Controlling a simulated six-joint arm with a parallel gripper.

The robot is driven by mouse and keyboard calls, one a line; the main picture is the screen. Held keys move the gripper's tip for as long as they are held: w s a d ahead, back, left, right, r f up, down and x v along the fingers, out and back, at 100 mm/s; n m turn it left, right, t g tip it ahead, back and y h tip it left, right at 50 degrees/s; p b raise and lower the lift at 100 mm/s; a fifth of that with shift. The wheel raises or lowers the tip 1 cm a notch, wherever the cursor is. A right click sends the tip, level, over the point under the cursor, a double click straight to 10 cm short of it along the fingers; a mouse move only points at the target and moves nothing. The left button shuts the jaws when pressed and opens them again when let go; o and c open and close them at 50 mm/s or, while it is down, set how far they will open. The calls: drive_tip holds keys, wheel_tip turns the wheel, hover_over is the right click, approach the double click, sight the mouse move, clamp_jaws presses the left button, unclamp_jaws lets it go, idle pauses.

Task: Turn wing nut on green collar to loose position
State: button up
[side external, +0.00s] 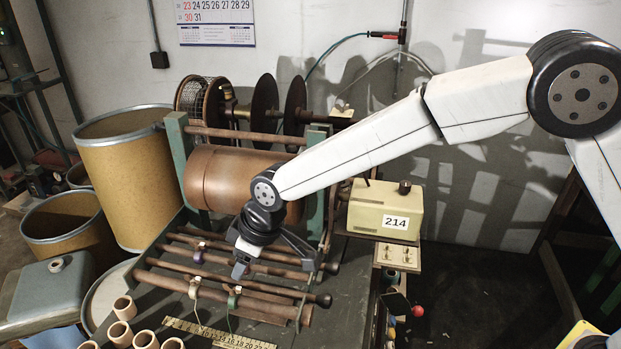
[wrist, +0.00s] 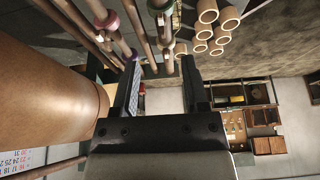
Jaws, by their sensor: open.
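The green collar (side external: 234,297) is a small ring on one of the front brown rods in the side external view, with a thin cord hanging near it. Its wing nut is too small to make out. My gripper (side external: 273,262) is above the rods, up and to the right of the green collar, and apart from it. In the wrist view my gripper (wrist: 159,68) is open, with nothing between its fingers.
A purple collar (side external: 199,257) and a pale collar (side external: 194,286) sit on neighbouring rods. A large brown roller (side external: 225,180) stands close behind my gripper. A cream box marked 214 (side external: 385,208) is to the right. Cardboard tubes (side external: 124,308) and a yellow ruler (side external: 215,335) lie in front.

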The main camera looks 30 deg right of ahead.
sight(232, 286)
drive_tip(key=shift+a, duration=0.25)
drive_tip(key=shift+f, duration=0.15)
drive_tip(key=shift+x, duration=3.8)
clamp_jaws()
